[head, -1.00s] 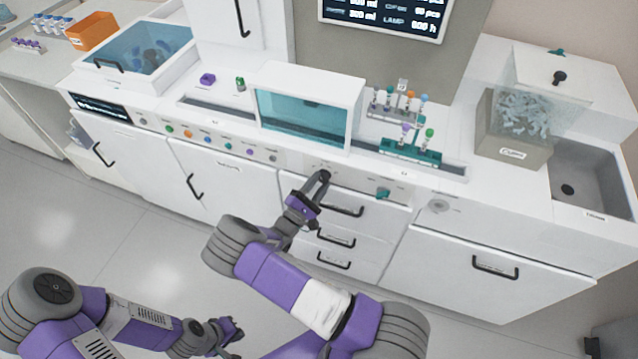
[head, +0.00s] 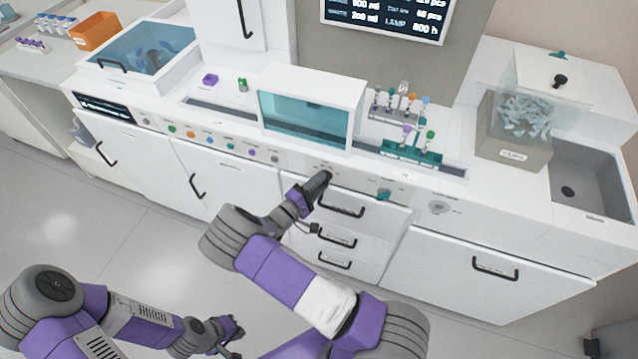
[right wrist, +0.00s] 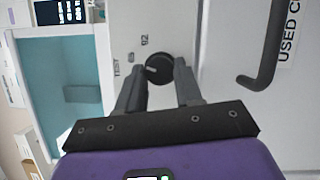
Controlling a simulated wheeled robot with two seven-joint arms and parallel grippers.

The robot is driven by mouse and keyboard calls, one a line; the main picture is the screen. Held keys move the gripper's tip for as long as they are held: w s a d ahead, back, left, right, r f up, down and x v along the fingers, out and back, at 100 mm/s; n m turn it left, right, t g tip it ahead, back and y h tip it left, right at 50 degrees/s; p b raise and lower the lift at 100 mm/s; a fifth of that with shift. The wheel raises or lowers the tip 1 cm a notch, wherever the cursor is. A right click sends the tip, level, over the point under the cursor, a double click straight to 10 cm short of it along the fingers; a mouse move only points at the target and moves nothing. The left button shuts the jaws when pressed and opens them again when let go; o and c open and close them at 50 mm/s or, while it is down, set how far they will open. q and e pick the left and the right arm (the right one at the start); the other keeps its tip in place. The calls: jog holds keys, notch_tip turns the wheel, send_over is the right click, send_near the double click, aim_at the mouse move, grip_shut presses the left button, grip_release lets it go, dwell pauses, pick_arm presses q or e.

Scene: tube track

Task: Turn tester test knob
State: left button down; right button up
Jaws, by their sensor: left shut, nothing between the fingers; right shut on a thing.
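The tester's black test knob (right wrist: 158,69) is on the white front panel in the right wrist view, with small lettering beside it that includes "TEST". My right gripper (right wrist: 160,78) is shut on the knob, one finger on each side of it. In the head view my right gripper (head: 322,180) is at the panel below the teal-windowed tester (head: 305,118) and hides the knob. My left gripper (head: 236,335) is low in the head view, shut and empty, over the floor and far from the panel.
Drawers with black handles (head: 341,210) lie just below the knob. A teal knob (head: 384,194) is on the panel to the right. A rack of tubes (head: 410,152) stands on the counter. A beige bin (head: 513,148) and a sink (head: 592,185) are further right. The floor at left is clear.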

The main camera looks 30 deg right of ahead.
dwell(0.4)
jog(key=o, duration=1)
jog(key=v, duration=0.7)
jog(key=shift+a+p, duration=0.3)
